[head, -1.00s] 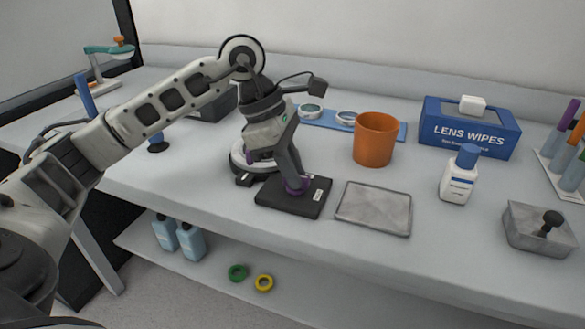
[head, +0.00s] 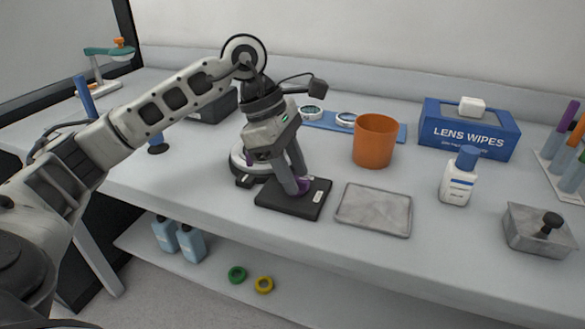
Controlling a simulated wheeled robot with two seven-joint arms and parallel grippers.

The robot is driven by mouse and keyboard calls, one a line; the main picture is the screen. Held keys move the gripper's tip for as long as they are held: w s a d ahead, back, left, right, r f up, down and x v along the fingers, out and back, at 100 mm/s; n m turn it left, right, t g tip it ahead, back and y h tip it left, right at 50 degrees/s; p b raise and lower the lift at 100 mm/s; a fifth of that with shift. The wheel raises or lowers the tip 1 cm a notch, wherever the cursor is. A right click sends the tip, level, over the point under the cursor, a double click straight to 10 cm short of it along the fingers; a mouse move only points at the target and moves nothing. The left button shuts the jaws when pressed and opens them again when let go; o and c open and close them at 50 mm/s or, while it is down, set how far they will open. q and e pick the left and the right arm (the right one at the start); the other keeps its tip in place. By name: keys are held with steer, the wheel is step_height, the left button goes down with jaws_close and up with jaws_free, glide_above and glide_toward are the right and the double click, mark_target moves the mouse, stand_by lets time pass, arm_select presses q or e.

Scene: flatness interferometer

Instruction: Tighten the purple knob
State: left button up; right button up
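The purple knob (head: 304,187) sits on a black flat base plate (head: 283,202) with a small white label, near the front of the bench. My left gripper (head: 298,184) points down at it, one finger on each side, and appears shut on it. The fingers hide part of the knob. Behind the gripper, a round white and black instrument body (head: 238,158) stands partly covered, with another bit of purple at its side. My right gripper is not in view.
A grey plate (head: 374,209) lies right of the black base. An orange cup (head: 375,141), a white bottle (head: 459,178), a lens wipes box (head: 468,130) and a lidded metal box (head: 538,230) stand further right. A blue lens tray (head: 385,128) lies behind.

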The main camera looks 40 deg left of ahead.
arm_select(q)
steer(key=p+v, duration=0.2)
steer(key=v, duration=1.4)
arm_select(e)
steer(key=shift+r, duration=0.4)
arm_select(q)
steer(key=shift+f, duration=0.15)
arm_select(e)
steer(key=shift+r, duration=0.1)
